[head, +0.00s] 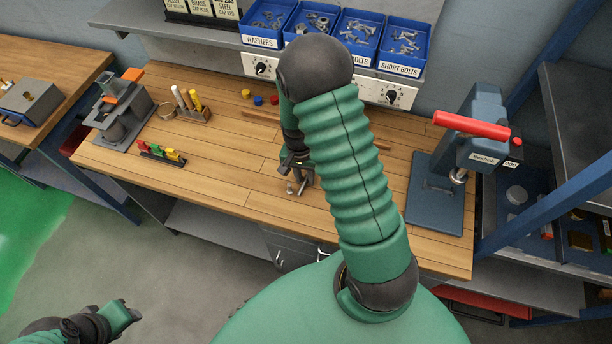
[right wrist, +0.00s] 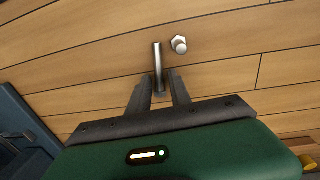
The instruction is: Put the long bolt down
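My right gripper (right wrist: 160,80) points down low over the wooden bench top, and it also shows in the head view (head: 298,168). Its two fingers are a little apart. A long grey metal shank (right wrist: 158,62), which looks like the long bolt, stands out between and beyond the fingers. Wood seems to show between it and the right-hand finger. Its head is not seen. A second silver piece with a hex head (right wrist: 178,44) is beside it on the wood, apart from the fingers. My left gripper (head: 122,312) is at the lower left, away from the bench; its fingers are unclear.
Blue bins (head: 404,44) of hardware stand on the shelf behind. A blue press with a red handle (head: 470,124) is at the right. Bare wood lies around the gripper.

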